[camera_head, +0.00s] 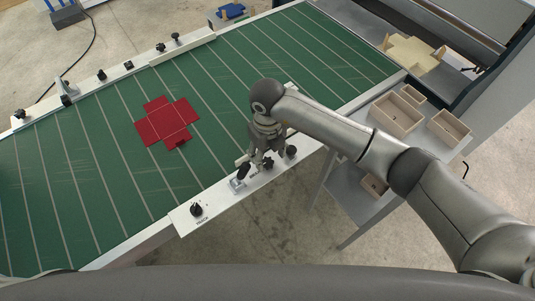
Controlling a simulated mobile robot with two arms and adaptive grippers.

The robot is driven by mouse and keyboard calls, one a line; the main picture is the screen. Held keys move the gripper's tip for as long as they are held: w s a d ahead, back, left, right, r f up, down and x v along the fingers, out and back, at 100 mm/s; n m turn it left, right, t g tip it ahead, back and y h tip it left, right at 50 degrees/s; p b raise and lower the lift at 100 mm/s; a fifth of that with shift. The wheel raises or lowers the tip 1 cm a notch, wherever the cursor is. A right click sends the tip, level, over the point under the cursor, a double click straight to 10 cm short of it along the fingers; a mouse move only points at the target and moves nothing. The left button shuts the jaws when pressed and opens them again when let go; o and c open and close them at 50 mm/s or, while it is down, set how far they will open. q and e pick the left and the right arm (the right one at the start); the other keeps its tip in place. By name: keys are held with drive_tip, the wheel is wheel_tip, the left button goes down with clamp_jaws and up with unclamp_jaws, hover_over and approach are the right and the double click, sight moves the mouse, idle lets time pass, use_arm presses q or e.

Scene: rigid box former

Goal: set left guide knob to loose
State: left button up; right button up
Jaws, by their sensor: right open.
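My right gripper (262,157) is open and points down over the panel on the near rail (220,199) of the green conveyor. Its fingers are close to a black knob (243,171) and another black knob (267,163); I cannot tell whether they touch either. A third black knob (291,151) is just right of the fingers. A separate black knob (196,210) stands further left on the panel, clear of the gripper. The labels are too small to read surely, so I cannot tell which one is the left guide knob or how it is set. My left gripper is not in view.
A flat red box blank (166,122) lies on the green conveyor belt (90,160). The far rail carries several black knobs (161,47). Wooden trays (396,113) stand on a grey table at right. A cream blank (411,54) lies behind them.

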sight(267, 161)
drive_tip(key=shift+f+p, duration=0.3)
drive_tip(key=shift+f, duration=1.3)
drive_tip(key=c, duration=1)
drive_tip(key=shift+f+n+b, duration=0.15)
drive_tip(key=shift+n+b, duration=0.35)
drive_tip(key=shift+b, duration=0.35)
drive_tip(key=n+b, duration=0.2)
drive_tip(key=b, duration=0.2)
drive_tip(key=n+b, duration=0.3)
drive_tip(key=b, duration=0.1)
drive_tip(key=n+b, duration=0.2)
drive_tip(key=b, duration=0.2)
drive_tip(key=shift+w+f+n, duration=0.1)
drive_tip(key=shift+f+n, duration=0.15)
drive_tip(key=shift+n, duration=0.05)
drive_tip(key=n+b, duration=0.7)
drive_tip(key=b, duration=0.4)
drive_tip(key=shift+r+n+b, duration=0.15)
drive_tip(key=shift+n+b, duration=0.25)
drive_tip(key=shift+r+n+b, duration=0.25)
drive_tip(key=shift+n+b, duration=0.95)
drive_tip(key=shift+b, duration=0.05)
